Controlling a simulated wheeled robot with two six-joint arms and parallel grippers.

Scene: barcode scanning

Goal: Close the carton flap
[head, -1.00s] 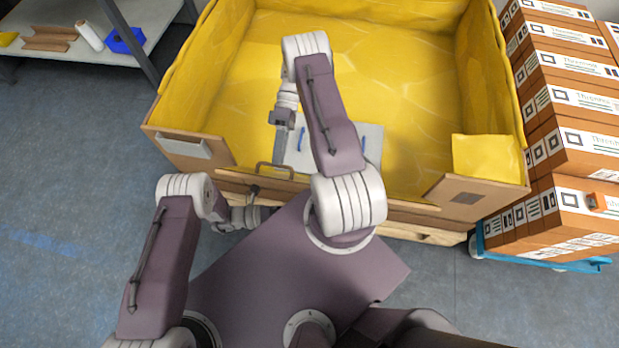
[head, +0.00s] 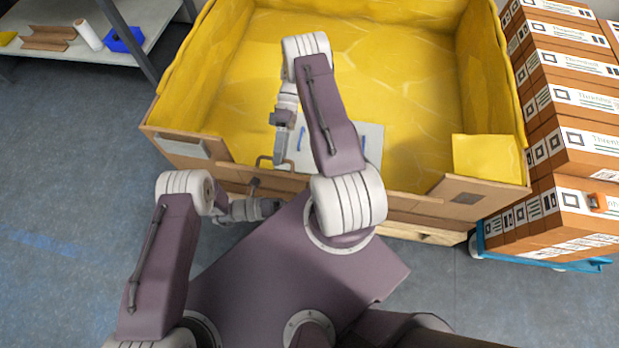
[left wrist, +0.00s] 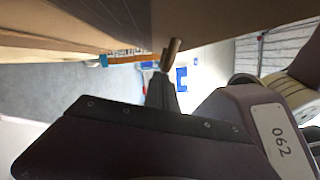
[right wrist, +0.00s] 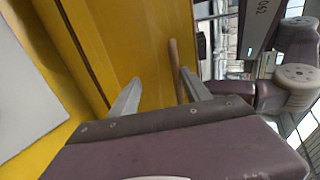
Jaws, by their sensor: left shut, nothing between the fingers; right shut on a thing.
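The large carton (head: 470,188) has a yellow lining and tan walls. Its front flap (head: 400,208) is the low tan strip between the two front corners, with a brown handle (head: 262,160) on it. My right gripper (head: 281,158) reaches down inside the front wall and is shut on the handle. In the right wrist view the brown bar (right wrist: 175,68) shows beside one finger, with yellow lining behind. My left gripper (head: 270,207) is shut and empty outside the carton, below the flap. In the left wrist view its fingers (left wrist: 160,90) are near a short brown peg (left wrist: 172,50).
A pale panel with blue strips (head: 368,135) lies on the carton floor, partly behind my right arm. Stacked orange boxes (head: 565,140) stand on a blue trolley (head: 560,264) at the right. A shelf (head: 45,52) is at the far left. The floor at the left is clear.

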